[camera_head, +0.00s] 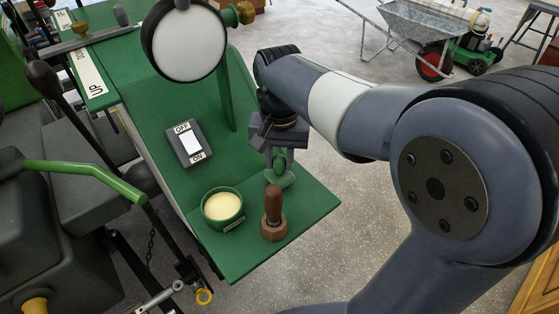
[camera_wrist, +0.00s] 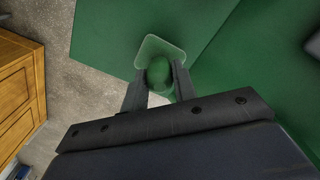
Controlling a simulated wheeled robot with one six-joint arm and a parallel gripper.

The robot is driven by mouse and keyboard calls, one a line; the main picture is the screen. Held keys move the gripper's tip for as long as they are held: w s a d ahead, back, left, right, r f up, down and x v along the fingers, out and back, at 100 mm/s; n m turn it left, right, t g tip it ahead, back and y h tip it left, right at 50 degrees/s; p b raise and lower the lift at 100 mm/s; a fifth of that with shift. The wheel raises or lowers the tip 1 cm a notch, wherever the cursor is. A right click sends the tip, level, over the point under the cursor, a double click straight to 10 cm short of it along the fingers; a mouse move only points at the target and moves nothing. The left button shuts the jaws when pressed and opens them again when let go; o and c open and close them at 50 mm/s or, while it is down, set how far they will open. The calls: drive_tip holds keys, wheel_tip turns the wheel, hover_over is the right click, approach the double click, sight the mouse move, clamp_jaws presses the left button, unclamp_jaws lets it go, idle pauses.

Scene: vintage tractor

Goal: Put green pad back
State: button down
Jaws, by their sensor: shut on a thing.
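The green pad (camera_head: 281,179) is at the right side of the green tractor panel (camera_head: 318,204), below my gripper (camera_head: 279,160). My gripper is shut on its rounded green knob. In the wrist view the pad (camera_wrist: 151,50) shows as a pale green plate with a darker green knob between my two fingers (camera_wrist: 158,80). The panel (camera_wrist: 225,25) lies beneath it. I cannot tell whether the pad touches the panel.
A green tin of cream-coloured paste (camera_head: 223,206) and a wooden-handled tool (camera_head: 274,213) stand close by on the panel. An OFF/ON switch (camera_head: 190,143) and a round lamp (camera_head: 185,43) are further up. A wooden cabinet (camera_wrist: 20,90) stands beyond the edge.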

sight(283, 159)
drive_tip(key=shift+f, duration=0.5)
drive_tip(key=shift+f, duration=0.1)
drive_tip(key=c, duration=1.1)
unclamp_jaws()
drive_tip(key=shift+f+b, duration=0.2)
drive_tip(key=shift+b, duration=0.15)
drive_tip(key=r, duration=1.1)
drive_tip(key=shift+s+d, duration=0.3)
drive_tip(key=shift+d, duration=0.05)
